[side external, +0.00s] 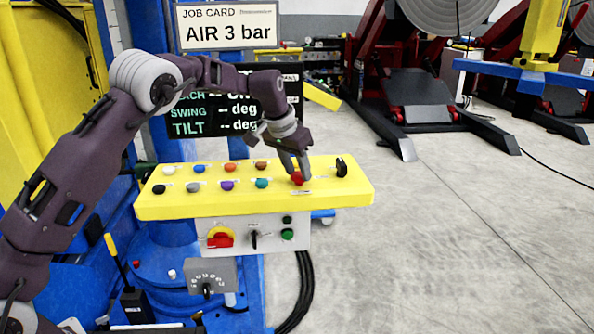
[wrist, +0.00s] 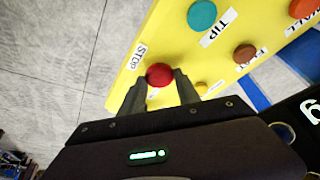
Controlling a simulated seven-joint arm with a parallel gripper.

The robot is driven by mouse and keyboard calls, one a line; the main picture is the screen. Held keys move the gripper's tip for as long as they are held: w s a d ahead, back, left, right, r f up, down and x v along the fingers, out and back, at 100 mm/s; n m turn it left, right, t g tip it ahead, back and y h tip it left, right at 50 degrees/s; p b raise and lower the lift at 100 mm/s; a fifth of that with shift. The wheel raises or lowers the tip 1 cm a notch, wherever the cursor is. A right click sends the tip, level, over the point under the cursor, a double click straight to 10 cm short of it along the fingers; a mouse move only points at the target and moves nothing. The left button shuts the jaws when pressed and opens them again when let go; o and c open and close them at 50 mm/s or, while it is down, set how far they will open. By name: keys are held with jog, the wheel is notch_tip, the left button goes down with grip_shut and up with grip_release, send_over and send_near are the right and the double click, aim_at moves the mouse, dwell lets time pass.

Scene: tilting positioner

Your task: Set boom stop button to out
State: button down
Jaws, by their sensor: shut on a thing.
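The boom stop button is a red round mushroom head (side external: 297,177) near the right end of the yellow panel top (side external: 345,193). In the wrist view the red button (wrist: 159,75) has a white label reading STOP beside it. My gripper (side external: 295,172) is down at the button from above. In the wrist view the fingers of my gripper (wrist: 158,88) lie on either side of the red head and are shut on it. How far the button stands out of the panel cannot be told.
Several coloured buttons sit on the panel, including a teal one (wrist: 202,14) labelled TIP and a brown one (wrist: 245,51). A black knob (side external: 341,167) stands at the panel's right end. A lower grey box carries a red and yellow switch (side external: 220,238). Open floor lies to the right.

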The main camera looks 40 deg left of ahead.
jog(key=c, duration=0.9)
grip_release()
jog(key=shift+r, duration=0.15)
jog(key=shift+o, duration=0.2)
jog(key=v, duration=0.7)
jog(key=s+d+r, duration=0.1)
jog(key=s+r, duration=0.2)
jog(key=s, duration=0.4)
jog(key=s+d+r+h, duration=0.1)
jog(key=s+r, duration=0.2)
jog(key=s, duration=0.5)
jog(key=s+d+r, duration=0.2)
jog(key=s+r, duration=0.2)
jog(key=s, duration=0.3)
jog(key=s+f, duration=0.4)
jog(key=s, duration=0.6)
jog(key=s+d+f+t+y, duration=0.1)
jog(key=s+f, duration=0.3)
jog(key=s, duration=0.6)
